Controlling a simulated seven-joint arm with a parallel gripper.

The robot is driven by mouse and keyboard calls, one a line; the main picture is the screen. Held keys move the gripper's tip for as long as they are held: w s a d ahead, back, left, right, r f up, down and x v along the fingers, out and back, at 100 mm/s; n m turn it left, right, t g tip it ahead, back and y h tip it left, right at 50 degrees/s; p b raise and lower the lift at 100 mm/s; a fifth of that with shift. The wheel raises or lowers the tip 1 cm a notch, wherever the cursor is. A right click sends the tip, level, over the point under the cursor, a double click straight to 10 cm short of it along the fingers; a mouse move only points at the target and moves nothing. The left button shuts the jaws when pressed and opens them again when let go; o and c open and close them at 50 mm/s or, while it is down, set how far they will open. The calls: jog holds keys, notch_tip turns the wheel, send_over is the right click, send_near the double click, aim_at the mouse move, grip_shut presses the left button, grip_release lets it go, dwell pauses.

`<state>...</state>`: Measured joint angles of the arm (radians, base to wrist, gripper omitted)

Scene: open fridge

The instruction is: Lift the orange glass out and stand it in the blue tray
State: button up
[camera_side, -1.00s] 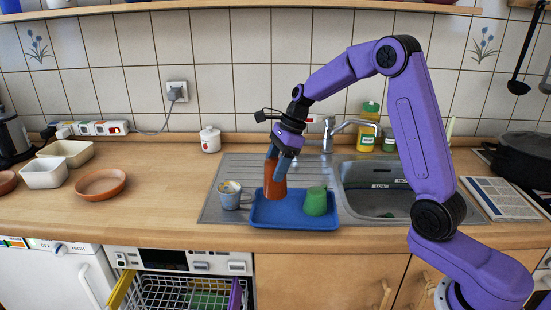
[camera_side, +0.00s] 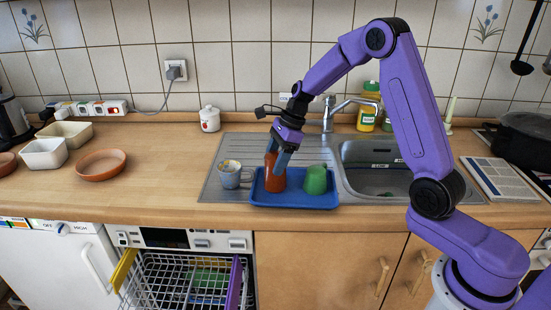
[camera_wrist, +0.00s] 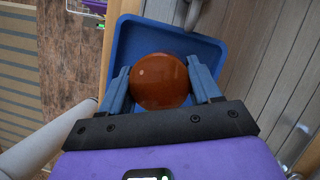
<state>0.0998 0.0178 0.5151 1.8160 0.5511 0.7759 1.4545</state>
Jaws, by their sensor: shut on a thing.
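The orange glass (camera_side: 275,176) is upright in the blue tray (camera_side: 307,200), in its left part. From the side I cannot tell whether its base touches the tray floor. My gripper (camera_side: 280,158) is above the glass, pointing down, with its fingers on either side of it. In the wrist view the round orange glass (camera_wrist: 160,81) lies between the two blue-grey fingers of my gripper (camera_wrist: 163,88), with the blue tray (camera_wrist: 128,45) around it. The gripper is shut on the glass.
A green cup (camera_side: 315,180) stands in the tray, right of the glass. A grey-blue mug (camera_side: 230,174) stands just left of the tray. The sink (camera_side: 385,170) is to the right. An open dishwasher rack (camera_side: 185,278) is below the counter.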

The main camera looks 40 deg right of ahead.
jog(key=shift+f, duration=0.55)
dwell(0.9)
jog(key=o, duration=1.3)
jog(key=shift+v, duration=3.5)
